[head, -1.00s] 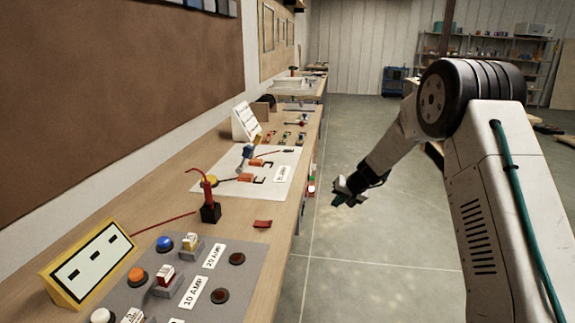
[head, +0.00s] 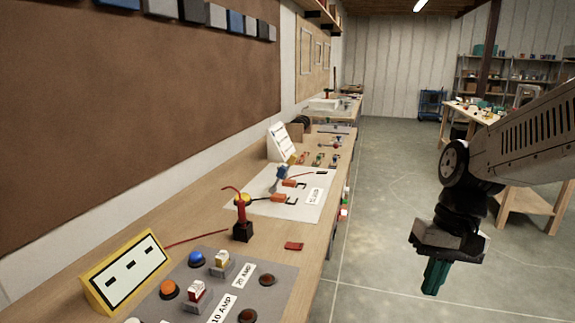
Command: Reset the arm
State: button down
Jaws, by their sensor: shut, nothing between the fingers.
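My gripper (head: 435,277) hangs at the right of the head view, pointing down over the concrete floor. Its green fingers are together, with nothing visible between them. It is clear of the workbench (head: 318,255), to the right of the bench's front edge. My arm comes in from the right edge of the picture, and its upper part is cut off there.
The bench along the left wall holds a grey switch panel (head: 252,300), a yellow-framed box (head: 126,270), a red tool in a black holder (head: 242,229) and a white sheet (head: 262,203). A wooden table (head: 528,203) stands behind my arm. Open floor (head: 385,195) lies between.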

jog(key=s+d+r+n+t+h, duration=0.1)
jog(key=s+r, duration=0.4)
jog(key=s, duration=0.9)
jog(key=shift+t+h, duration=0.5)
jog(key=shift+t, duration=0.4)
jog(key=shift+d, duration=0.1)
